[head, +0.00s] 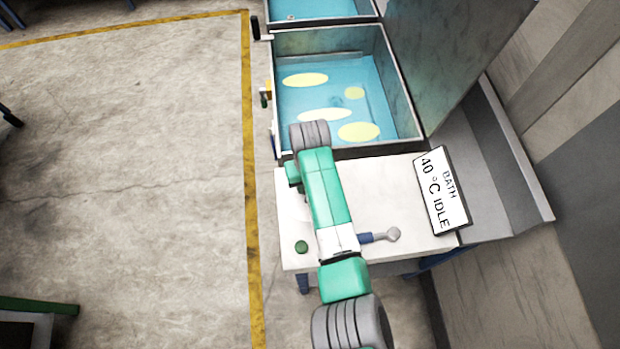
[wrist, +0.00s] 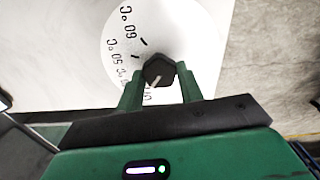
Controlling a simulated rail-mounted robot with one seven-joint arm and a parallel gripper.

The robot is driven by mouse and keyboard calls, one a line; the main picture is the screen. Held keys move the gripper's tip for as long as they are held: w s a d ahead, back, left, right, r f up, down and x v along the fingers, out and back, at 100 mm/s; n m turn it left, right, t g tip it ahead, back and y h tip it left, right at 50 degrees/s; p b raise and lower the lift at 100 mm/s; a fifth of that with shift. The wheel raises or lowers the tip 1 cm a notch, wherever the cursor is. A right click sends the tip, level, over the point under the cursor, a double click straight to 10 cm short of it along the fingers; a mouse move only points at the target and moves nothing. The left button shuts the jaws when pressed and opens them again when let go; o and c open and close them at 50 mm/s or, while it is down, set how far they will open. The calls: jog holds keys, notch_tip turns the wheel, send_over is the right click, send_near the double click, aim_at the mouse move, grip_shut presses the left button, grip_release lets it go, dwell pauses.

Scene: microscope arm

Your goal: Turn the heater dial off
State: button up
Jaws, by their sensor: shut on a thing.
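The heater dial is a black knob (wrist: 158,69) on a round white scale (wrist: 128,50) in the wrist view. The scale has temperature marks; 60 °C and 50 °C are legible. The marks lower down are partly hidden by the left finger. The knob's white pointer line slants down and slightly left in the picture, toward marks near my gripper that I cannot read fully. My gripper (wrist: 160,73) has one finger on each side of the knob and is shut on it. In the head view my arm hides the dial and the gripper.
A sign (head: 441,191) reads BATH 40 °C IDLE on the white bench top (head: 385,195). An open water bath (head: 350,85) with yellow discs stands beyond. A blue-handled tool (head: 378,236) and a green button (head: 301,247) are on the bench.

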jog(key=shift+n, duration=0.6)
jog(key=o, duration=1)
notch_tip(320, 180, up, 8)
jog(key=shift+f+p, duration=0.1)
jog(key=shift+p, duration=0.65)
jog(key=shift+w+a, duration=0.1)
